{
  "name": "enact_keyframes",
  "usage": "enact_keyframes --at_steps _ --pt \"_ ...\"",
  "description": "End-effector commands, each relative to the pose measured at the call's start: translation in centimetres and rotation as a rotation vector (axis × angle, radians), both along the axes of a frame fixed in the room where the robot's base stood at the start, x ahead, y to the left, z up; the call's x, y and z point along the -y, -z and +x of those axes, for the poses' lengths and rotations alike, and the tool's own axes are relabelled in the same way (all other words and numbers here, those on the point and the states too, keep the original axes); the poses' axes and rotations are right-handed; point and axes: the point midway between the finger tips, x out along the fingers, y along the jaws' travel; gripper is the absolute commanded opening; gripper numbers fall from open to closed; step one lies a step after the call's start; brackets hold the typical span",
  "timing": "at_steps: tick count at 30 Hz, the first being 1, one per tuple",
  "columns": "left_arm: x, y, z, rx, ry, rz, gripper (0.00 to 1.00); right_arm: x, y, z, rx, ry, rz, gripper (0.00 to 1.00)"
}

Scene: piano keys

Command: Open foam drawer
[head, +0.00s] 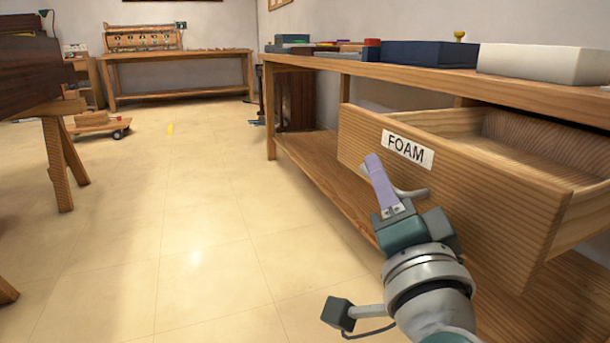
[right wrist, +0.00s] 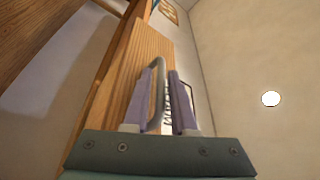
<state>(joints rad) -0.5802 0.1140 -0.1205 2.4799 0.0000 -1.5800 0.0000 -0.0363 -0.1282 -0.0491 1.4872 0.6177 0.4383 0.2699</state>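The foam drawer (head: 470,193) is wooden, with a white label reading "FOAM" (head: 407,149). It stands pulled out of the workbench, and its inside (head: 535,140) shows and looks empty. Its grey metal bar handle (head: 412,193) is on the front, below the label. My right gripper (head: 378,172) is at this handle. The drawer front (right wrist: 128,75) rises behind the fingers there. My left gripper is not in view.
The workbench top (head: 440,75) above the drawer carries a white block (head: 540,63), a dark blue block (head: 428,53) and smaller items. A lower shelf (head: 325,165) runs under it. Another bench (head: 180,57) stands far back.

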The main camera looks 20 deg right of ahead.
Motion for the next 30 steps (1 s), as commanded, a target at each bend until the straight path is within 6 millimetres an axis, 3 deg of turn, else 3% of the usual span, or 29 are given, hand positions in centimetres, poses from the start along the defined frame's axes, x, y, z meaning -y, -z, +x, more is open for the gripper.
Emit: enact_keyframes --at_steps 5,18,30 --pt "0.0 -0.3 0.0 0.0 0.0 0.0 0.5 -0.1 0.1 -0.7 -0.001 0.001 -0.001 0.25" --pt "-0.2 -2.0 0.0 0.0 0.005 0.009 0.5 -2.0 1.8 -8.3 -0.004 -0.001 0.0 0.25" --pt "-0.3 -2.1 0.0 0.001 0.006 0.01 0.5 -2.3 2.0 -9.5 0.001 -0.001 0.0 0.25"
